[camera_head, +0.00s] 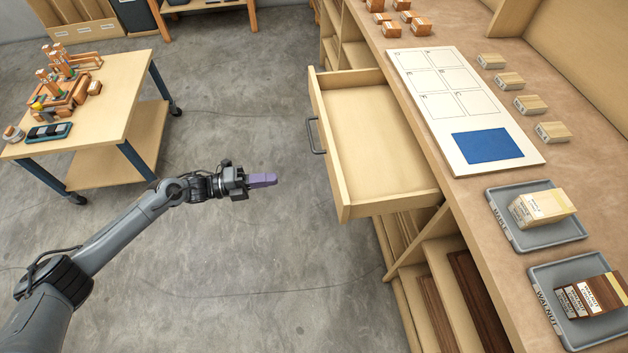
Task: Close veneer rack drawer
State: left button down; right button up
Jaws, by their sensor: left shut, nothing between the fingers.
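The veneer rack drawer (372,148) is a pale wooden drawer pulled well out to the left from under the workbench. Its inside is empty. A dark bar handle (315,136) is on its front panel (327,147). My left gripper (270,179) has purple fingers, shut with nothing between them. It is to the left of the drawer front and a little below the handle in the picture, apart from both. My right gripper is not in view.
The workbench (440,40) carries a white board (452,115) with a blue square, a maple tray (545,240) and a walnut tray (570,341). A wheeled table (115,105) with clutter stands at the left. The floor (240,110) between is clear.

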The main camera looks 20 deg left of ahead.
pick_arm(q)
jog(key=w, duration=0.1)
jog(key=b, duration=0.3)
send_near(330, 169)
jog(key=x, duration=0.5)
jog(key=shift+d+r, duration=0.15)
jog(key=shift+d, duration=0.15)
jog(key=shift+w+d, duration=0.3)
jog(key=shift+d, duration=0.3)
